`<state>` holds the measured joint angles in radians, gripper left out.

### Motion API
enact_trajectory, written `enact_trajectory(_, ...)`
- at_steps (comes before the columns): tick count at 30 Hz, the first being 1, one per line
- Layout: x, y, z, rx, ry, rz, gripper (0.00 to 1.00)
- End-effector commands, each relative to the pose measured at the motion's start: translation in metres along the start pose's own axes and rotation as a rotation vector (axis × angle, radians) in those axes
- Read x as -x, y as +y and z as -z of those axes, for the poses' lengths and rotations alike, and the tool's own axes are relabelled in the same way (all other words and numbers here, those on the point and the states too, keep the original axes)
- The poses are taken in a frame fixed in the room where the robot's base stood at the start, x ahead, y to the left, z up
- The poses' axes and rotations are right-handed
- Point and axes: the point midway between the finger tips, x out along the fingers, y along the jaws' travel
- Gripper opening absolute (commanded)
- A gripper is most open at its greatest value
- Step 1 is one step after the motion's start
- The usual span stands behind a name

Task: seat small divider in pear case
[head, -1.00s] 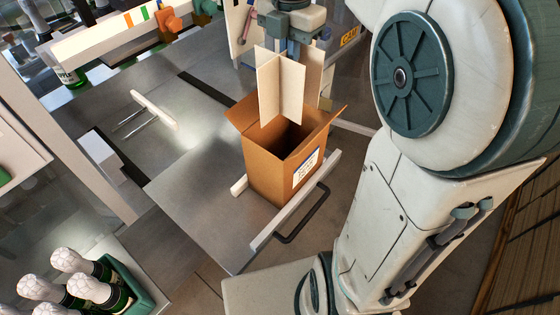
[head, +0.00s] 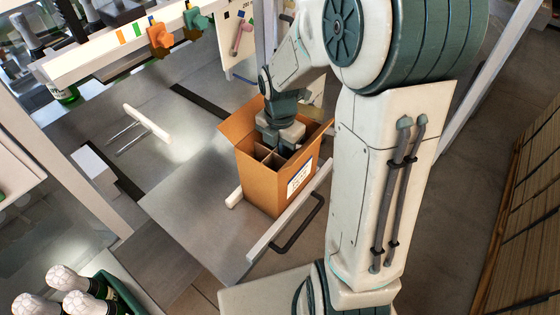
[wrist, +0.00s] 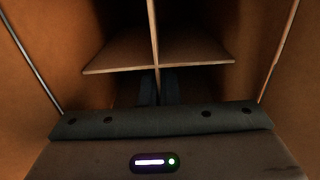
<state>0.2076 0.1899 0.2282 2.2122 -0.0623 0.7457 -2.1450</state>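The pear case is an open brown carton (head: 262,185) with raised flaps and a white and blue label, standing upright on the grey metal table. The small divider (head: 264,154), crossed pale card panels, is down inside the case, below its rim. In the wrist view the divider (wrist: 190,54) shows as a cross between the brown case walls (wrist: 40,50). My gripper (wrist: 158,90) reaches into the case mouth from above, its two dark fingers on either side of one divider panel, shut on it. The fingertips and the divider's lower edges are hidden, so I cannot tell whether it touches the case floor.
A white rail with a dark handle (head: 300,225) runs along the case's near right side. A white bar with prongs (head: 146,122) lies on the table's left. Bottles in a green crate (head: 122,290) stand at lower left.

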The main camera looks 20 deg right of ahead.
Motion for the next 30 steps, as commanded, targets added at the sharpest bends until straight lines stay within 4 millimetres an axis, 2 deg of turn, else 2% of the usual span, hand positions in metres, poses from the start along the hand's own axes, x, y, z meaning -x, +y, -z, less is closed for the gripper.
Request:
enact_trajectory(13, -0.051, 0.0, 0.0, 0.0, 0.001, 0.002, 0.0)
enact_trajectory(26, -0.058, 0.0, 0.0, -0.002, 0.0, 0.0, 0.0)
enact_trajectory(28, -0.057, 0.0, 0.0, -0.002, 0.0, 0.0, 0.19)
enact_trajectory(29, -0.057, 0.0, 0.0, -0.002, 0.0, 0.0, 0.24)
enact_trajectory(30, -0.057, 0.0, 0.0, -0.002, 0.0, 0.0, 0.24)
